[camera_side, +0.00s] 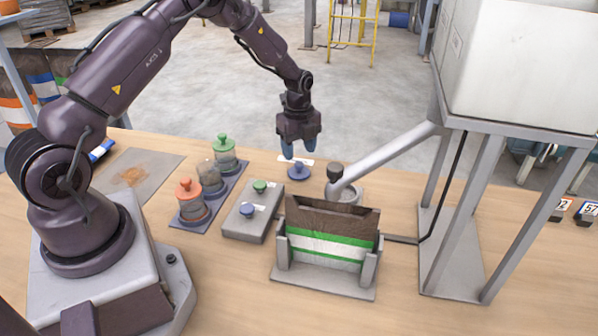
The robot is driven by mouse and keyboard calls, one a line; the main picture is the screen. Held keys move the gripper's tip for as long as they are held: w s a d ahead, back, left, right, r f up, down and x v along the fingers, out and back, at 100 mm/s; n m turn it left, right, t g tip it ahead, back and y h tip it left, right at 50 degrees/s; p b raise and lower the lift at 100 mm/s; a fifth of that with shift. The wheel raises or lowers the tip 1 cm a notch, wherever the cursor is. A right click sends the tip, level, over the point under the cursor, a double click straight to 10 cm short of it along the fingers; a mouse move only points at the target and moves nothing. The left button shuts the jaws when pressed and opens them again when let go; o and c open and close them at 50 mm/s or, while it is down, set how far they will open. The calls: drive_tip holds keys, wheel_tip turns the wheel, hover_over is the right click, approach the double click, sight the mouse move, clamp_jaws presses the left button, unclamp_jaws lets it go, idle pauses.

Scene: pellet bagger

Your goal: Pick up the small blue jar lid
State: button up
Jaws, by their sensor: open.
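The small blue jar lid (298,173) lies on the wooden table, knob up, left of the metal spout. My gripper (300,149) points down just above the lid, with its blue fingertips spread apart and nothing between them. The lid and fingertips look apart, though the exact height gap is hard to judge. A white label (296,161) lies right behind the lid.
Jars with orange (187,188), grey and green (223,142) lids stand on a tray to the left. A grey box (240,225) has green and blue buttons. A bag (330,233) stands in a holder in front; the sloping metal pipe (390,155) is close on the right.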

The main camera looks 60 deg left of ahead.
sight(299, 163)
drive_tip(key=shift+w+a+f, duration=0.1)
drive_tip(key=shift+f, duration=1.25)
drive_tip(key=shift+w+a+f, duration=0.1)
drive_tip(key=shift+f, duration=1.25)
drive_tip(key=c, duration=1)
